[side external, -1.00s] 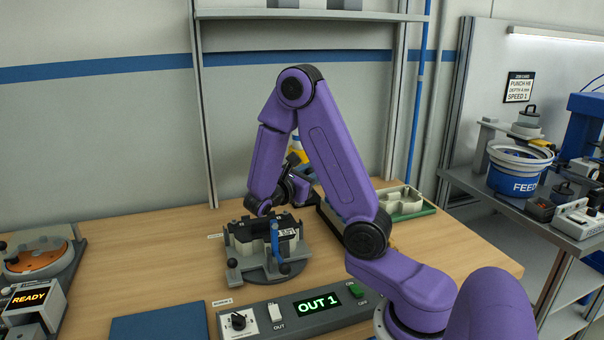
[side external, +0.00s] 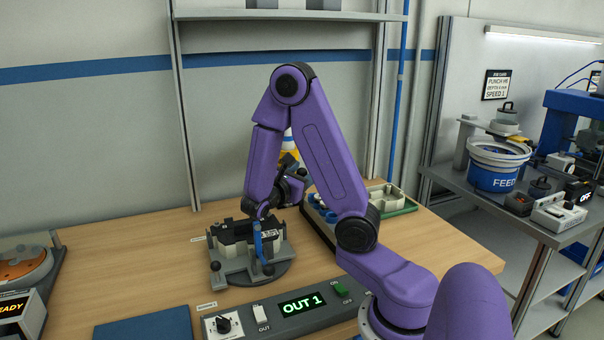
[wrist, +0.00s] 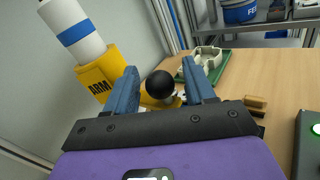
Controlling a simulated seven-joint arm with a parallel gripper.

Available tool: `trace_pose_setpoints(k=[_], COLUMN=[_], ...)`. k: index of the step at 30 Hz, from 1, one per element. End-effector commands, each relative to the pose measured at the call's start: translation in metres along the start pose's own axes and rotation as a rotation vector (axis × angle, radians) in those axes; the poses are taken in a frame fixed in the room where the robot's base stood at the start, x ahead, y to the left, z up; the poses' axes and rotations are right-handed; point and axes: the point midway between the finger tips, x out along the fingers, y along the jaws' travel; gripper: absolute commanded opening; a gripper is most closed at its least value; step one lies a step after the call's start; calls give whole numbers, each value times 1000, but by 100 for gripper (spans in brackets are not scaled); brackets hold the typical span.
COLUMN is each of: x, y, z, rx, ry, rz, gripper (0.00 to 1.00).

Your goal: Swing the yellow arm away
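In the wrist view the yellow arm (wrist: 97,74) is marked "ARM" and carries a white cylinder with a blue band (wrist: 78,34). A black ball knob (wrist: 158,85) shows to the right of it, with yellow beneath. My gripper (wrist: 159,66) has its two blue fingers spread apart. The knob appears between them with a gap on each side; I cannot tell how deep it sits. In the side view a small piece of the yellow arm (side external: 289,158) shows behind my purple links. My fingertips are hidden there.
A grey fixture (side external: 230,266) with a dark block and blue lever stands in front of my arm. A control box (side external: 270,322) reads "OUT 1". A green tray (side external: 400,207) with a pale part lies at the back right. Bare wooden table (side external: 130,265) lies left.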

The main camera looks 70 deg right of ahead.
Motion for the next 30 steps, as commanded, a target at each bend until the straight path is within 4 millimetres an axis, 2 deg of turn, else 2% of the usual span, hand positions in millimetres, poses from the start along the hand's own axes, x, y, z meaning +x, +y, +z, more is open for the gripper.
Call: trace_pose_setpoints(k=[7,11,30], x=[-4,-19,-148], y=[0,1,0], z=[0,0,0], rx=[-1,-1,0], ry=[1,1,1], rz=[2,5,4], gripper=[54,54,54])
